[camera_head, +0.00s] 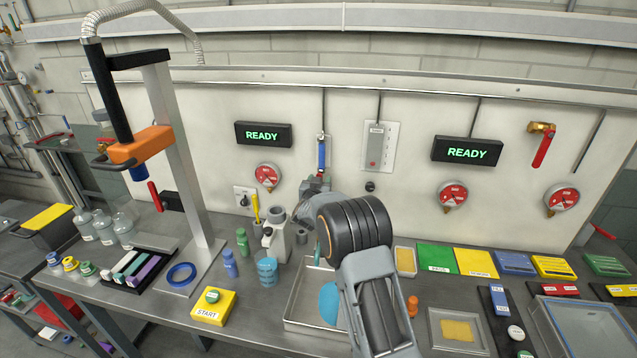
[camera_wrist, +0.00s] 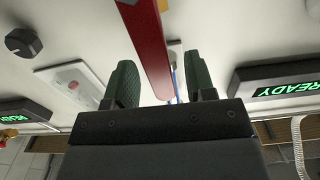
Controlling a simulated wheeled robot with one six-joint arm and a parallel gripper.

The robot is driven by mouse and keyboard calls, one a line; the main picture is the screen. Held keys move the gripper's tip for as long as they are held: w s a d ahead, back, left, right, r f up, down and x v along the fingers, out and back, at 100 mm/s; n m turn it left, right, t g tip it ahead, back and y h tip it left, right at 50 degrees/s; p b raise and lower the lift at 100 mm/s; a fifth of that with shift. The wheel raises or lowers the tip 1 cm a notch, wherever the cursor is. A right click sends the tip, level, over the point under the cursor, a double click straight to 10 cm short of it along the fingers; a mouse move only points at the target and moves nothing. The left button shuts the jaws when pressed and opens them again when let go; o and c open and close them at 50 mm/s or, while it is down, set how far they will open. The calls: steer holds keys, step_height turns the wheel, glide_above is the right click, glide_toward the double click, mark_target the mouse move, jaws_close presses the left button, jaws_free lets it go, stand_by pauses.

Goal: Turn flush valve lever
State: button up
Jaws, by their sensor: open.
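A red lever (camera_wrist: 150,50) runs down from the top of the wrist view. Its lower end shows between the two green-padded fingers of my gripper (camera_wrist: 160,78). The fingers are open, with a gap on each side of the lever in the picture; I cannot tell whether either touches it. A blue handle (camera_head: 322,155) hangs upright on the panel just above my gripper; a blue strip shows behind the red lever in the wrist view (camera_wrist: 174,82).
Two READY displays (camera_head: 263,134) (camera_head: 467,151) and red gauges (camera_head: 268,176) (camera_head: 452,195) are on the panel. A switch plate (camera_head: 391,135) is right of the blue handle. Another red-handled valve (camera_head: 542,149) is farther right. A metal tray (camera_head: 292,309) and bottles crowd the bench below.

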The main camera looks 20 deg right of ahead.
steer(key=shift+s+a, duration=0.1)
steer(key=shift+s, duration=0.05)
steer(key=shift+b+v, duration=0.3)
steer(key=shift+v, duration=0.5)
steer(key=shift+b+v, duration=0.9)
steer(key=shift+v, duration=2.05)
